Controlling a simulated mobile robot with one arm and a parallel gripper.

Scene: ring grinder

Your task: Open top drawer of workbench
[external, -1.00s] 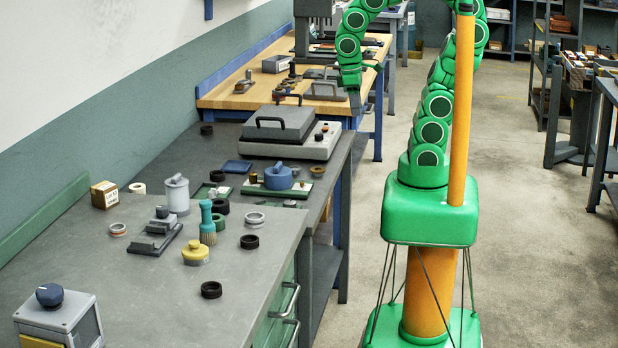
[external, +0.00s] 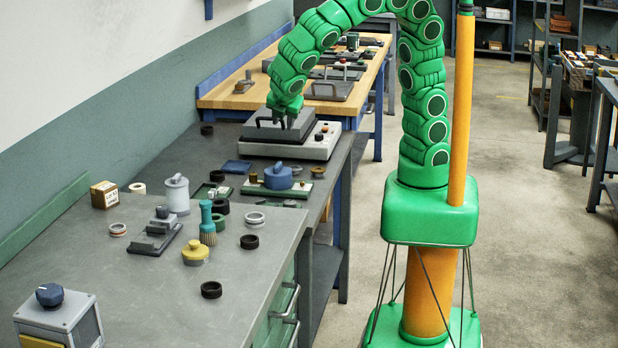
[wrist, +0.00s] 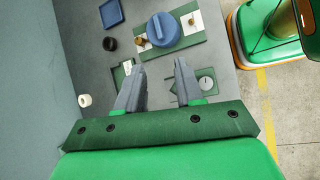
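The near grey workbench (external: 130,290) stands at left with green drawer fronts on its right side. The top drawer's curved metal handle (external: 291,298) shows near the bench's right edge, with a second handle (external: 292,332) below it. The top drawer looks shut, seen at a steep angle. My gripper (external: 284,124) is farther back, over or in front of the grey lidded machine, well away from the handle. In the wrist view my gripper (wrist: 160,66) has its two grey fingers apart with nothing between them. The drawer handles do not show there.
The grey lidded machine (external: 318,148) sits on the rear dark bench. A blue round-topped fixture (external: 279,177) also shows in the wrist view (wrist: 164,30). Rings, a brush (external: 207,222) and a yellow-topped pot (external: 195,252) stand nearer.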

